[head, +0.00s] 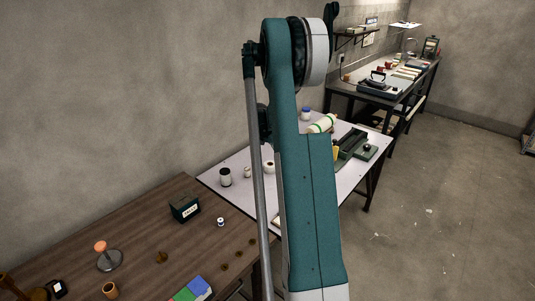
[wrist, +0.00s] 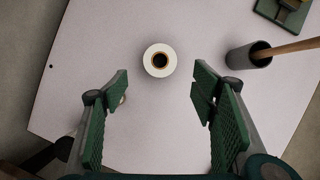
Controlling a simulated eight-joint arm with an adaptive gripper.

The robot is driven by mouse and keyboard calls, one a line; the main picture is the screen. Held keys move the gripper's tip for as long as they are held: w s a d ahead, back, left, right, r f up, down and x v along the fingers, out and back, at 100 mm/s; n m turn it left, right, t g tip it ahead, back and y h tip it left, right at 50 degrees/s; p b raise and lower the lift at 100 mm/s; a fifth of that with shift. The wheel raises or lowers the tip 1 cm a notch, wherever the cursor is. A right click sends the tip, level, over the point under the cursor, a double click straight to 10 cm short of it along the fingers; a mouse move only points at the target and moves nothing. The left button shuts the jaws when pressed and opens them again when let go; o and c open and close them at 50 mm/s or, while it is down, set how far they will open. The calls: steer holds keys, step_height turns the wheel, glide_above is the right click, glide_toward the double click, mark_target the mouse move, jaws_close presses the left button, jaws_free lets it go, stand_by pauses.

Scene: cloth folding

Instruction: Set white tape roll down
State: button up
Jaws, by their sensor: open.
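The white tape roll (wrist: 148,66) rests on the pale tabletop (wrist: 110,35), seen from above in the wrist view with its brown core and dark hole showing. My gripper (wrist: 162,84) is open, its green-padded fingers wide apart. The roll shows between and just beyond the fingertips, with clear space on both sides, and nothing is held. In the head view, a small white roll-like thing (head: 268,167) on the white table (head: 220,162) looks like the same roll. My arm hides my gripper there.
A dark cup (wrist: 238,58) with a wooden handle stands right of the roll. A small pale thing (wrist: 123,99) is partly hidden by the left finger. In the head view, a dark can (head: 225,177) stands near the table's left edge, and a wooden table (head: 130,225) adjoins in front.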

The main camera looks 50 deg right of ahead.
stand_by(0.3)
steer(key=w+a+r+m+t, duration=0.1)
steer(key=a+r+m, duration=0.1)
steer(key=a+r, duration=0.55)
steer(key=a+r+m, duration=0.3)
steer(key=a+r, duration=0.2)
steer(key=a, duration=0.5)
steer(key=s+a+r+m+t+y, duration=0.1)
steer(key=s+a+r+m, duration=0.25)
steer(key=a, duration=0.55)
steer(key=s+a+r+m+t, duration=0.1)
steer(key=s+a+r+m, duration=0.2)
steer(key=a, duration=0.7)
steer(key=s+a+r+m+y, duration=0.1)
steer(key=s+a+r, duration=0.3)
steer(key=a, duration=0.5)
steer(key=s+a+f+m+t+y, duration=0.1)
steer(key=s+a+m, duration=0.9)
steer(key=s+a, duration=1)
steer(key=shift+a+f+t+y, duration=0.35)
steer(key=shift+a+t+y, duration=0.3)
steer(key=shift+a, duration=0.2)
